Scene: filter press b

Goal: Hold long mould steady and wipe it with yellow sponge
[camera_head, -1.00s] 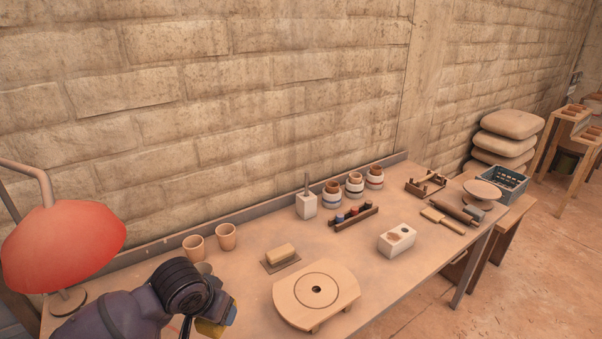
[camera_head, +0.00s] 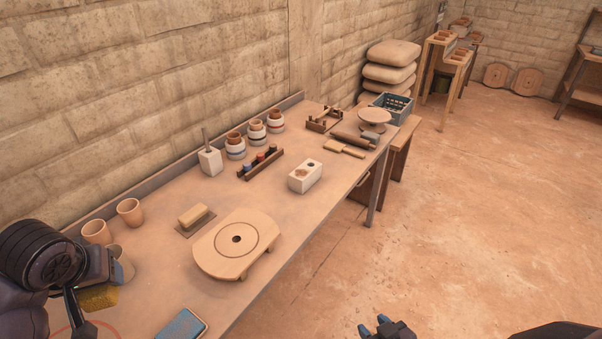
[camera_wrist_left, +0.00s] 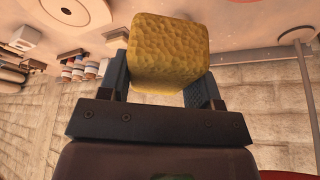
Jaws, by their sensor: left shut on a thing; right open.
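The yellow sponge (camera_wrist_left: 170,52) is held between the fingers of my left gripper (camera_wrist_left: 162,78) in the left wrist view. In the head view my left gripper (camera_head: 103,290) is at the lower left, with part of the sponge (camera_head: 97,298) showing below it. A white block-shaped mould (camera_head: 303,180), with a brown stain and a hole on top, stands on the table near its front edge. I take it for the long mould. My right gripper (camera_head: 376,328) is open and empty at the bottom edge, away from the table. Neither gripper touches the mould.
A wooden turntable board (camera_head: 212,258) stands between the left gripper and the mould. A blue item (camera_head: 182,326) lies at the front edge.

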